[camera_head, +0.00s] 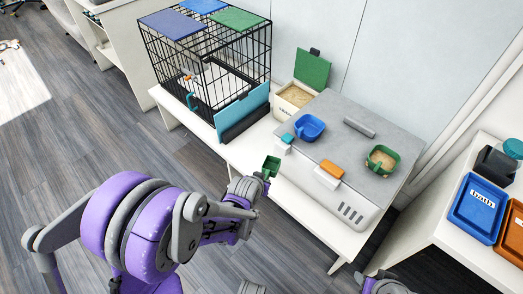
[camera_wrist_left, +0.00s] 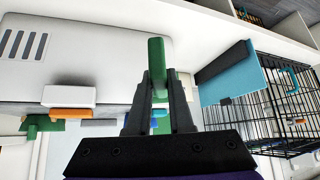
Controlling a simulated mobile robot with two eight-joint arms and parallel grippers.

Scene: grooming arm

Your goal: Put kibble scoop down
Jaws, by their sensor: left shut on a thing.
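The green kibble scoop (camera_head: 271,165) is held by my left gripper (camera_head: 263,178), just off the front edge of the white bench, left of the grey box. In the left wrist view, the two dark fingers of this gripper (camera_wrist_left: 158,82) are closed around the scoop's green handle (camera_wrist_left: 157,52). The rest of the scoop is mostly hidden behind the fingers there. A grey part of my right arm shows at the lower right edge of the head view; its fingers cannot be made out.
An open bin of kibble (camera_head: 296,97) with a raised green lid (camera_head: 312,69) stands behind. A blue bowl (camera_head: 310,128) and a green bowl (camera_head: 382,159) with food sit on the grey box (camera_head: 345,140). A wire crate (camera_head: 205,62) stands left. Blue (camera_head: 478,212) and orange trays are right.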

